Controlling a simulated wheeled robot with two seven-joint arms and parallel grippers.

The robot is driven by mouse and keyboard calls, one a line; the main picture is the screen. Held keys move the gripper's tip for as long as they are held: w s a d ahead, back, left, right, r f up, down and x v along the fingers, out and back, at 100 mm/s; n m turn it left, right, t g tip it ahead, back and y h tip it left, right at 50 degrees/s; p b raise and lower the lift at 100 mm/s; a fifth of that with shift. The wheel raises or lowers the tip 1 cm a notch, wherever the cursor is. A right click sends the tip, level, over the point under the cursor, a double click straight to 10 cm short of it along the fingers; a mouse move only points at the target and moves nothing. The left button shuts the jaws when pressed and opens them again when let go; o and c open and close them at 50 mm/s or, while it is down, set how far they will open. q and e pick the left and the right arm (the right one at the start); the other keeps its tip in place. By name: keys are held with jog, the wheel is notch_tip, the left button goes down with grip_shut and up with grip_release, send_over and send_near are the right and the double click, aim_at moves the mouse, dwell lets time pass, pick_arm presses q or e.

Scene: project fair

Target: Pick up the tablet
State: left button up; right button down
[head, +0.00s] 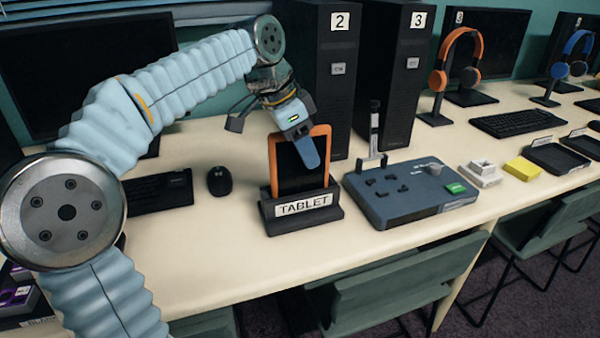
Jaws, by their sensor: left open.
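The tablet (288,172) has an orange frame and a dark screen. It stands upright, leaning slightly back, in a dark stand (302,216) with a white TABLET label, on the pale desk. My left gripper (293,140) is open at the tablet's top edge. One blue-grey finger lies in front of the upper screen and hides part of it. The other finger is mostly hidden, so I cannot tell whether it is behind the tablet or whether either finger touches it. My right gripper is not in view.
A grey control box (410,195) with an upright lever stands close right of the stand. Black towers (400,70) stand close behind. A mouse (219,181) and keyboard (160,193) lie to the left. The desk (250,265) in front is clear; green chairs (400,290) stand below its edge.

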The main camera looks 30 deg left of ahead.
pick_arm(q)
jog(key=shift+f, duration=0.25)
dwell(0.3)
grip_shut()
